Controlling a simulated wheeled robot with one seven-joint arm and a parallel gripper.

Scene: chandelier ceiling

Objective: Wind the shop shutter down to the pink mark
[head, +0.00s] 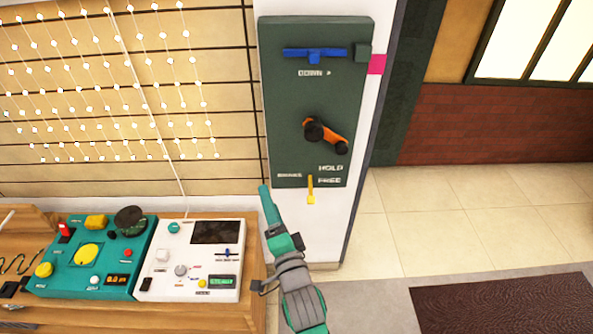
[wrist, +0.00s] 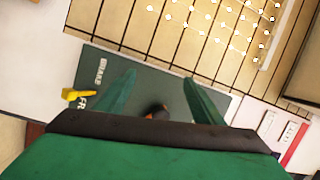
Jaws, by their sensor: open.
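A dark green panel (head: 290,120) is mounted on a white wall pillar. Near its top is a blue bar (head: 300,53) with a tab, level with a small dark green block (head: 363,53). The pink mark (head: 377,64) is at the panel's right edge, slightly lower than the bar. An orange crank (head: 322,130) with black ends points down-right at mid-panel. A yellow brake lever (head: 310,190) is at the bottom beside FREE, below HOLD. My gripper (head: 280,215) is open and empty, left of and below the lever. In the wrist view, the crank (wrist: 158,112) shows partly between the fingers.
A wooden bench (head: 200,316) at lower left carries a teal control box (head: 107,277) and a white control box (head: 158,255). A string of lights (head: 120,80) hangs on the slatted wall. Tiled floor (head: 440,205) and a dark mat (head: 500,310) lie clear at right.

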